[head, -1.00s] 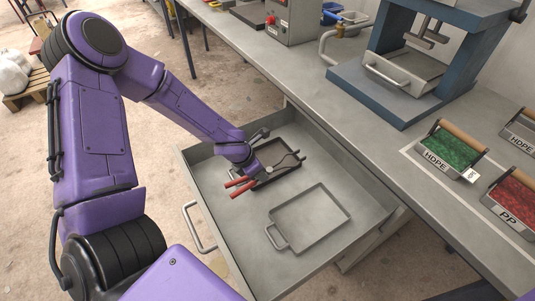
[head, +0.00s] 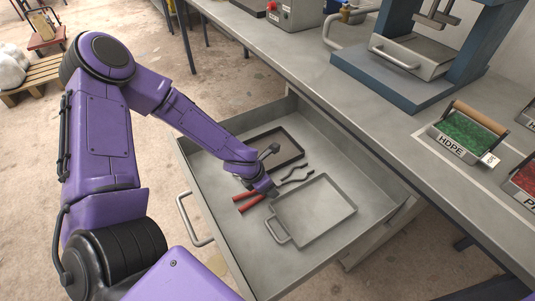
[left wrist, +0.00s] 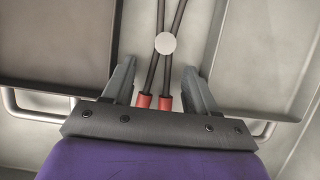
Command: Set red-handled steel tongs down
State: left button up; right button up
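The red-handled steel tongs (head: 248,203) lie in the open drawer (head: 222,232), in the strip between a dark tray (head: 290,147) and a light grey tray (head: 313,212). Their red handles point to the drawer's front and their dark jaws to its back. In the left wrist view the tongs' pivot (left wrist: 165,43) and shafts show between my left gripper's (left wrist: 158,66) spread fingers, with a gap on each side. In the head view my left gripper (head: 268,192) is low over the tongs and hides their middle. My right gripper is not in view.
The light grey tray lies close to the right of the tongs. The workbench (head: 345,115) runs behind the drawer and carries a blue press (head: 395,85) and a green pellet bin (head: 465,135) marked HDPE. The drawer's front floor is clear.

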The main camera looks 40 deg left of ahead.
pick_arm(q)
jog(key=shift+r, duration=0.1)
jog(key=shift+r+p, duration=0.3)
jog(key=p+v, duration=0.5)
jog(key=v, duration=0.6)
jog(key=shift+s+r+p, duration=0.2)
jog(key=shift+r+p, duration=0.05)
jog(key=shift+p, duration=0.15)
jog(key=shift+a, duration=0.1)
